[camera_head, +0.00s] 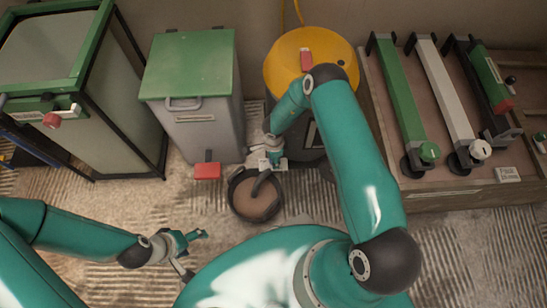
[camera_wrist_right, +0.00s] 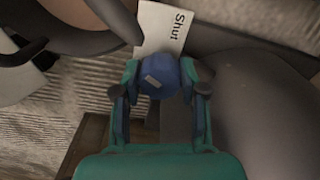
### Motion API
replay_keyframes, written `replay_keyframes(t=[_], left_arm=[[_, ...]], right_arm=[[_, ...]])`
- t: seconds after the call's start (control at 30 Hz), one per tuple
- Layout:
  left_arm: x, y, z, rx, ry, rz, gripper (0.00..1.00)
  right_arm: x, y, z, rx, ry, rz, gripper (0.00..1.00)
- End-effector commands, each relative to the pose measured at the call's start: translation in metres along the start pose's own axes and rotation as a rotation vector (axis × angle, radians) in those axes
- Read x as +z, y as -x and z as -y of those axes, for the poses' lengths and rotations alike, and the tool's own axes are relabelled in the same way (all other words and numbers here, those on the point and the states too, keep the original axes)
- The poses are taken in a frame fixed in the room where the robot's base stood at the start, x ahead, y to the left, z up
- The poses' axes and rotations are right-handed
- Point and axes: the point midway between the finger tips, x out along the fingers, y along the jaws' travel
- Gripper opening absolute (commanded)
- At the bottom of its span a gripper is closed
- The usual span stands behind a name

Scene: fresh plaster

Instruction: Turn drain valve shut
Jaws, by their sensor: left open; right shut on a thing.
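The drain valve shows in the right wrist view as a blue faceted knob (camera_wrist_right: 158,74) beside a white label reading "Shut" (camera_wrist_right: 163,28). My right gripper (camera_wrist_right: 161,98) is shut on the knob, one finger on each side. In the head view my right gripper (camera_head: 273,158) is at the lower front of the dark drum with the yellow lid (camera_head: 290,57), and hides the valve there. A dark bucket (camera_head: 236,206) stands below, with a dark spout (camera_head: 262,182) over it. My left gripper (camera_head: 194,254) is open and empty, left of the bucket and apart from it.
A grey bin with a green lid (camera_head: 190,62) and a red pedal (camera_head: 207,171) stands left of the drum. A green-framed cabinet (camera_head: 118,110) is at far left. A bench (camera_head: 440,198) with several long bars is at right. The ribbed floor (camera_head: 110,210) in front is mostly clear.

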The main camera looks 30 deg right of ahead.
Motion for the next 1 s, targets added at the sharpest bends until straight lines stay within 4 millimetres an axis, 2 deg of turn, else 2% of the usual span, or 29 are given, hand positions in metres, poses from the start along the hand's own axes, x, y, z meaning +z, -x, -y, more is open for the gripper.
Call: replay_keyframes(t=[0.7, 1.0], left_arm=[[0.0000, 0.0034, -0.0012, 0.000, 0.000, 0.000, 0.71], [0.0000, 0.0038, -0.0014, 0.000, 0.000, 0.000, 0.71]], right_arm=[[-0.0006, 0.0002, 0.0026, -0.001, -0.677, 0.000, 0.07], [-0.0011, 0.0002, 0.0031, -0.001, -0.910, 0.000, 0.07]])
